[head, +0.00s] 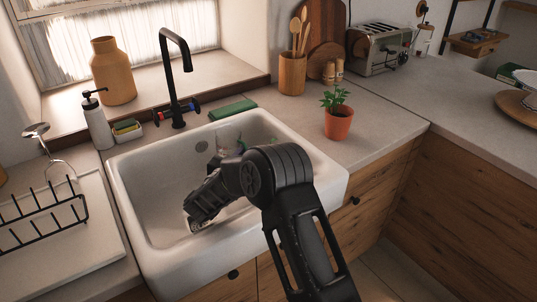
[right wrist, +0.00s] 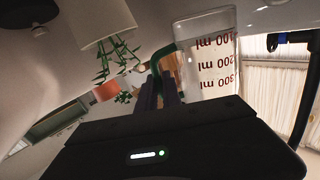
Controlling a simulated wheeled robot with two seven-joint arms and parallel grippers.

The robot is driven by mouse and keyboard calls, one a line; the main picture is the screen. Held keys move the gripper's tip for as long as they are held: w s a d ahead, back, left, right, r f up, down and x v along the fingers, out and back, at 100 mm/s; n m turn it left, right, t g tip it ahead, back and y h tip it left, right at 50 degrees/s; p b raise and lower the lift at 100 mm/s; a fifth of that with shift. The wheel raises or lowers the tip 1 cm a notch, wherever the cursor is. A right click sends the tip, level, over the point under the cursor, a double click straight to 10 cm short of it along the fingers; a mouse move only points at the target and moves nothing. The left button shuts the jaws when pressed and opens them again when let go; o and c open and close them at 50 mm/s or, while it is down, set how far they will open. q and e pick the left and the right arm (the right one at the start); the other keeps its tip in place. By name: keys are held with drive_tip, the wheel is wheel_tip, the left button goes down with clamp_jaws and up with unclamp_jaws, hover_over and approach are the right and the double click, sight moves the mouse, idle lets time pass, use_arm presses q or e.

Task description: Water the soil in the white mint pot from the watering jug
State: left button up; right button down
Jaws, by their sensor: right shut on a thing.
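The right wrist view is upside down. In it, my right gripper (right wrist: 160,90) is shut on the green handle of the clear watering jug (right wrist: 207,62), which has red ml marks. The jug looks near upright; its water level I cannot tell. The white mint pot (right wrist: 95,18) is beside the jug, apart from it, with green leaves (right wrist: 115,58). In the head view my right arm reaches over the sink and hides its gripper and most of the jug and pot. A glassy shape and green bits show behind the arm. My left gripper is not in view.
The white sink (head: 150,215) lies under my right arm. A black tap (head: 175,75) stands behind it. A terracotta pot with a plant (head: 338,123) stands on the counter to the right. A soap bottle (head: 97,122) and a wire rack (head: 42,220) are on the left.

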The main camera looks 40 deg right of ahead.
drive_tip(key=shift+s+d+f+m, duration=0.1)
drive_tip(key=shift+d+f+m, duration=0.05)
drive_tip(key=shift+f+m, duration=0.2)
drive_tip(key=m+y+b, duration=0.1)
drive_tip(key=m, duration=0.2)
drive_tip(key=d+m+y+b, duration=0.1)
drive_tip(key=m+b, duration=0.1)
drive_tip(key=s+m+y+b, duration=0.1)
drive_tip(key=m, duration=0.2)
drive_tip(key=shift+s+d+f+m+y, duration=0.1)
drive_tip(key=shift+d+f+m+y, duration=0.05)
drive_tip(key=shift+f+m+y, duration=0.25)
drive_tip(key=shift+f+t+b, duration=0.2)
drive_tip(key=shift+t+b, duration=0.1)
drive_tip(key=shift+b, duration=0.15)
drive_tip(key=shift+f+m+b, duration=0.1)
drive_tip(key=shift+m+b, duration=0.15)
drive_tip(key=shift+b, duration=0.05)
drive_tip(key=shift+f+m+y+b, duration=0.1)
drive_tip(key=shift+m+y+b, duration=0.3)
drive_tip(key=shift+m+b, duration=0.4)
